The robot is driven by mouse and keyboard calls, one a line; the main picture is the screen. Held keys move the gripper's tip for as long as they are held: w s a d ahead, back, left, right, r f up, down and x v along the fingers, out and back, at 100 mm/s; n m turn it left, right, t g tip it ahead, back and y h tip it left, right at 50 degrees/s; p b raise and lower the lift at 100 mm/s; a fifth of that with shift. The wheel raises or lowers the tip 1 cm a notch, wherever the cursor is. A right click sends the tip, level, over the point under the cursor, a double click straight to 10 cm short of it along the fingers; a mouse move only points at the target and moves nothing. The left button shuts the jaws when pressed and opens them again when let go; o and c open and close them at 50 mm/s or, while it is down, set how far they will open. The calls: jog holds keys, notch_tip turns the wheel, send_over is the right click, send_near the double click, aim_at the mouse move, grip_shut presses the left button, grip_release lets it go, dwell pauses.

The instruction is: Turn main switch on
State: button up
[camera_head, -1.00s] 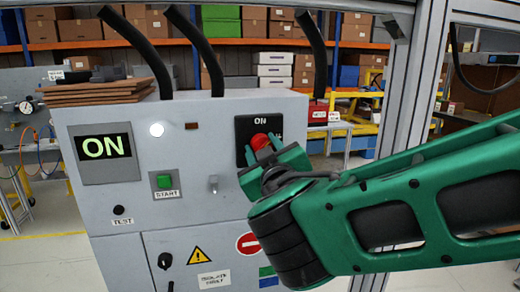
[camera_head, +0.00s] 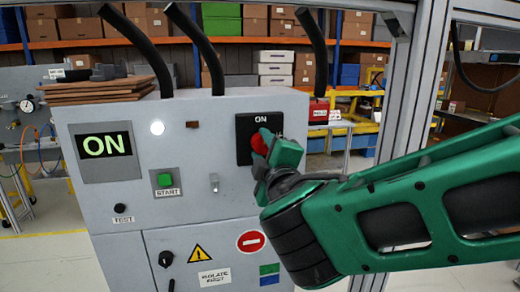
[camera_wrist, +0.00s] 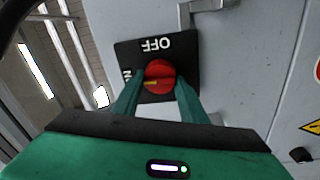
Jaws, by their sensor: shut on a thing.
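The main switch is a red round knob (camera_head: 259,143) on a black plate (camera_head: 243,124) at the upper right of the grey cabinet front. In the wrist view the knob (camera_wrist: 160,77) has a yellow mark pointing left, toward a partly hidden label ending in "N"; "OFF" is printed above it, upside down. My gripper (camera_head: 265,158) reaches the knob from the right. In the wrist view my gripper (camera_wrist: 159,88) has its green fingers on either side of the knob, shut on it. The cabinet's display (camera_head: 105,145) reads ON in green.
On the cabinet are a lit white lamp (camera_head: 157,128), a green START button (camera_head: 165,179), a metal latch (camera_head: 214,182) and a black TEST knob (camera_head: 119,208). A metal frame post (camera_head: 408,110) stands on the right behind my arm. Black cables rise from the cabinet's top.

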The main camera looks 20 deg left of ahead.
jog(key=shift+s+a+f+n, duration=0.1)
jog(key=shift+s+f+n, duration=0.05)
jog(key=shift+n, duration=0.35)
jog(key=o, duration=1)
jog(key=v, duration=1)
jog(key=shift+s+d, duration=0.2)
jog(key=shift+d, duration=0.05)
jog(key=shift+w+d, duration=0.1)
